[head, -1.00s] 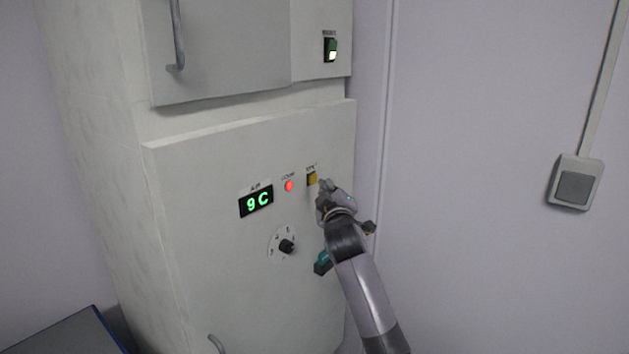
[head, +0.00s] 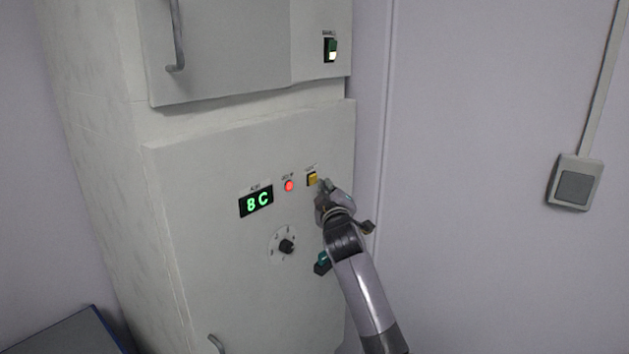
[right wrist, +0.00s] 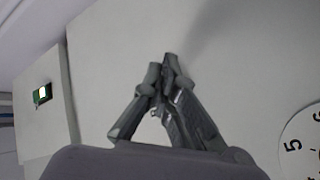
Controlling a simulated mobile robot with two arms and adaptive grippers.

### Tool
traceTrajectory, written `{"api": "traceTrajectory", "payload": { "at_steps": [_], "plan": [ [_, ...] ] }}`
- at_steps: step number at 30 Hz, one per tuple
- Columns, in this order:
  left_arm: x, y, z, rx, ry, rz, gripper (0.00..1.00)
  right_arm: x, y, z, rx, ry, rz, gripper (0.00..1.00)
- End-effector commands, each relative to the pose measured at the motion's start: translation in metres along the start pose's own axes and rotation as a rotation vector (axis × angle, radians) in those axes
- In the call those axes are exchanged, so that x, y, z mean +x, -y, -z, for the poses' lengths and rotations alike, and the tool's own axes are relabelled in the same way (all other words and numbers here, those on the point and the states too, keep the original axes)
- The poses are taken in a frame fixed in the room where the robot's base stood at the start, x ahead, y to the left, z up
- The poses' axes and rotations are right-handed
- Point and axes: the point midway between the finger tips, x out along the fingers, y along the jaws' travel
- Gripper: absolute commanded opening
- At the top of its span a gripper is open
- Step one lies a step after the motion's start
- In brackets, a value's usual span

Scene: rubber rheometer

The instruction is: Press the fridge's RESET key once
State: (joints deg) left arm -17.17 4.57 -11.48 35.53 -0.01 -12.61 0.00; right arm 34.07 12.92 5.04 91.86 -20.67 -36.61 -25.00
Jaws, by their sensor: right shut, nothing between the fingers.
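The fridge (head: 200,240) is a tall cream cabinet. Its front panel carries a small yellow key (head: 312,179), with a label above it too small to read. My right gripper (head: 323,184) is shut and empty, with its fingertips just right of and slightly below the yellow key. I cannot tell whether they touch it. In the right wrist view the shut fingers (right wrist: 166,66) point at the pale panel, and the yellow key does not show there. My left gripper is not in view.
Left of the key are a red lamp (head: 289,186) and a green display (head: 256,201) reading 8C. A black dial knob (head: 287,246) sits below. A lit green switch (head: 330,49) is on the upper section. A wall switch (head: 575,183) is at right.

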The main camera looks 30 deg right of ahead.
Motion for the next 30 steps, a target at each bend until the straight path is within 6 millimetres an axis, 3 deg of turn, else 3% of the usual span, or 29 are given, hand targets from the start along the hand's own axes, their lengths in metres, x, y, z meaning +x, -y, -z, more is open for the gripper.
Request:
{"api": "traceTrajectory", "payload": {
  "at_steps": [30],
  "plan": [
    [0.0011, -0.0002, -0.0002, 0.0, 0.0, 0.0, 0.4, 0.0073, 0.0056, 0.0063, 0.0, -0.001, 0.0, 0.0]
  ]
}}
